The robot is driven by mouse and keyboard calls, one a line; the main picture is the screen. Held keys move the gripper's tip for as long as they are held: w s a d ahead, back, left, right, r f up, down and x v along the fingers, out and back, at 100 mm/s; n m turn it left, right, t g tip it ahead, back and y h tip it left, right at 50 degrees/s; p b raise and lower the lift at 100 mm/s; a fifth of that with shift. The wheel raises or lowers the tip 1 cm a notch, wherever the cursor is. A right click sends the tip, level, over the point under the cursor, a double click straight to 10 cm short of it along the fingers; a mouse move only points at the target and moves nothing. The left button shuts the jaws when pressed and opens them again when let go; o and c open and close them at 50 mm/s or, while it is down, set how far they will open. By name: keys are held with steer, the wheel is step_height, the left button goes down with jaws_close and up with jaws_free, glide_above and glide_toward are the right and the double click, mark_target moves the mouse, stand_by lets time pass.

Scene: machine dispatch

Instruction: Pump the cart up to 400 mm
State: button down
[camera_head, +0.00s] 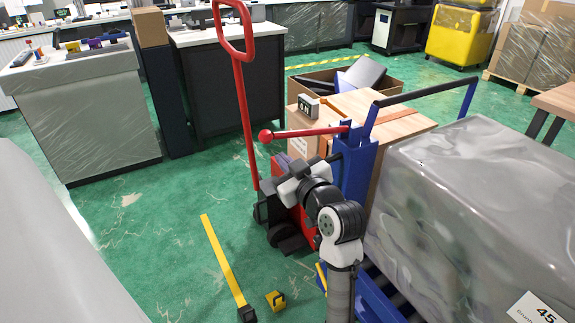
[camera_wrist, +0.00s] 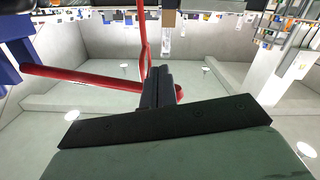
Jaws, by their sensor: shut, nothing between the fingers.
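The cart has a blue post (camera_head: 355,165) and a blue push handle with a black grip. A grey wrapped load (camera_head: 485,205) lies on its deck. A red lever (camera_head: 305,132) with a ball end sticks out left from the post, about level. It also shows in the wrist view (camera_wrist: 80,79). My gripper (camera_head: 284,161) is just below the lever; its fingers are partly hidden by my wrist. In the wrist view the dark fingers (camera_wrist: 158,78) are together and empty, overlapping the lever near its ball end. I cannot tell whether they touch it.
A tall red loop handle (camera_head: 238,90) rises from a red base behind my gripper. Cardboard boxes (camera_head: 385,110) stand behind the post, with a small display device (camera_head: 308,107) on them.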

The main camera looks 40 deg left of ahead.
steer(key=b+v, duration=0.1)
steer(key=v, duration=0.8)
steer(key=shift+d, duration=0.2)
stand_by(0.3)
